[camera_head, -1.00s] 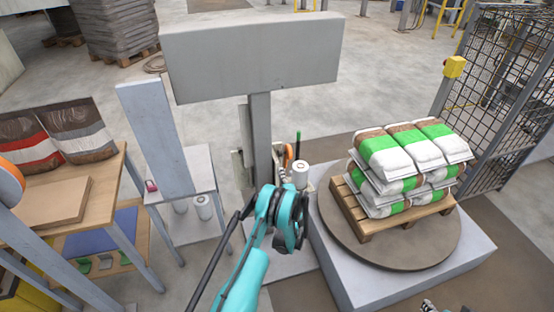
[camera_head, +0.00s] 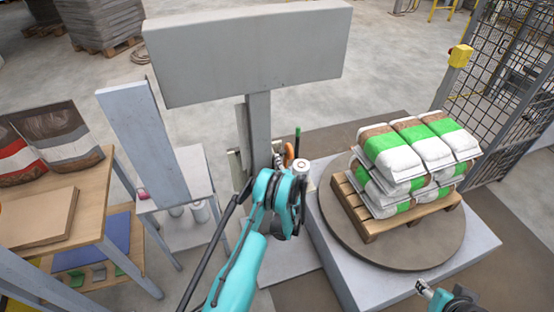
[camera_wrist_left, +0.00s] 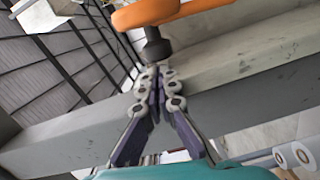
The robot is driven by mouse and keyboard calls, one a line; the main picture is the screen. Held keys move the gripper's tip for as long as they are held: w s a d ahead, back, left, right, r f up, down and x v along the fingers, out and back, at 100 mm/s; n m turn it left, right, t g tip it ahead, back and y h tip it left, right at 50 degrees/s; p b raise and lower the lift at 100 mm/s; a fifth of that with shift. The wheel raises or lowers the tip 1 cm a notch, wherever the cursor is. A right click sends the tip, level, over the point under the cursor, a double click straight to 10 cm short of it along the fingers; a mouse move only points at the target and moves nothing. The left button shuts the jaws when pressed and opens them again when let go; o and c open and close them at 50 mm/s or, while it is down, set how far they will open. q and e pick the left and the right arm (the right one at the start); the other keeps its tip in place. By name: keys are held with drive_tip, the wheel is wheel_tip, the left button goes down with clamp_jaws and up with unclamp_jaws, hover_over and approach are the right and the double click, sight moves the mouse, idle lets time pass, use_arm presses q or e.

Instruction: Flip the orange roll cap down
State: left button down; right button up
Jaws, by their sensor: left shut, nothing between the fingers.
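The orange roll cap (camera_head: 288,152) shows as a small orange piece by the grey column in the head view, beside a white roll (camera_head: 302,170). In the left wrist view an orange curved part (camera_wrist_left: 150,12), which looks like the cap, sits on a dark knob at the top. My left gripper (camera_wrist_left: 155,78) is shut and empty, its tips just below the dark knob; I cannot tell whether they touch it. In the head view my teal left arm hides its fingertips. My right gripper (camera_head: 424,288) shows only partly at the bottom right.
A grey machine head (camera_head: 250,55) on a column stands close ahead. A pallet (camera_head: 385,218) of white and green bags sits on a round turntable (camera_head: 340,235) to the right. A wooden table (camera_head: 85,205) stands left. A mesh fence (camera_head: 500,90) is at the right.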

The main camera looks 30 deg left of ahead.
use_arm(q)
drive_tip(key=shift+w+r, duration=0.1)
drive_tip(key=shift+w, duration=0.15)
idle(0.3)
